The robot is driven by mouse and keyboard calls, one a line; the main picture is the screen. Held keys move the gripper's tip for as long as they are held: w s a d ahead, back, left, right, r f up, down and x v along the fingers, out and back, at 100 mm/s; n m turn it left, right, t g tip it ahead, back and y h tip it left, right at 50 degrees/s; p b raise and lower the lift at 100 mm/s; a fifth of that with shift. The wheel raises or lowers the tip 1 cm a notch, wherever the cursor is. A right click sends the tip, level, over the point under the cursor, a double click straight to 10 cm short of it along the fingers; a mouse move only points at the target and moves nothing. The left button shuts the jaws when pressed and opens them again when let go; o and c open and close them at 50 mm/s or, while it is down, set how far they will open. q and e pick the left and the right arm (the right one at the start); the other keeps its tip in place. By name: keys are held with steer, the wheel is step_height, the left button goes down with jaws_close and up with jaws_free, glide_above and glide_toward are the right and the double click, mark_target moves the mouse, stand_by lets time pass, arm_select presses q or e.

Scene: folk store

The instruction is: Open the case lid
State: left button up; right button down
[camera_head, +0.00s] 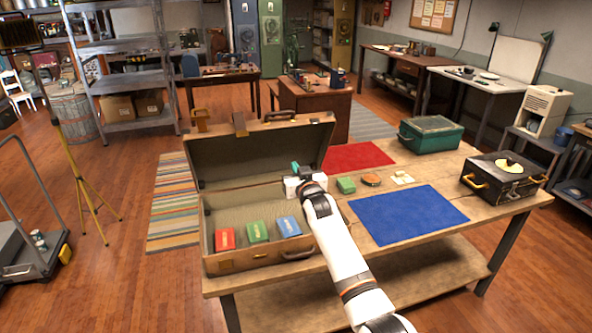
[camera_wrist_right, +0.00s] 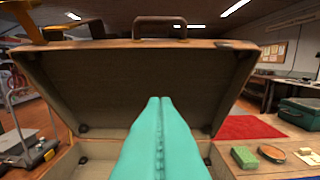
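The brown case (camera_head: 262,264) lies on the wooden table with its lid (camera_head: 258,152) raised and leaning slightly back at the hinge. The lid's dark inner face also fills much of the right wrist view (camera_wrist_right: 95,85). In the case base are a red box (camera_head: 225,239), a green box (camera_head: 257,231) and a blue box (camera_head: 288,226). My right gripper (camera_head: 296,168) is over the case's right back part, in front of the lid. Its teal fingers (camera_wrist_right: 160,100) are together, with nothing seen between them. I cannot tell if they touch the lid. My left gripper is out of view.
A blue mat (camera_head: 408,214) and red mat (camera_head: 357,157) lie right of the case. A small green box (camera_head: 346,186) and round brown item (camera_head: 371,180) lie near my forearm. A green case (camera_head: 431,133) and a black case (camera_head: 502,180) stand farther right.

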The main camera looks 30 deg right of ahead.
stand_by(0.4)
steer(key=p+v, duration=0.8)
steer(key=v, duration=0.3)
stand_by(0.6)
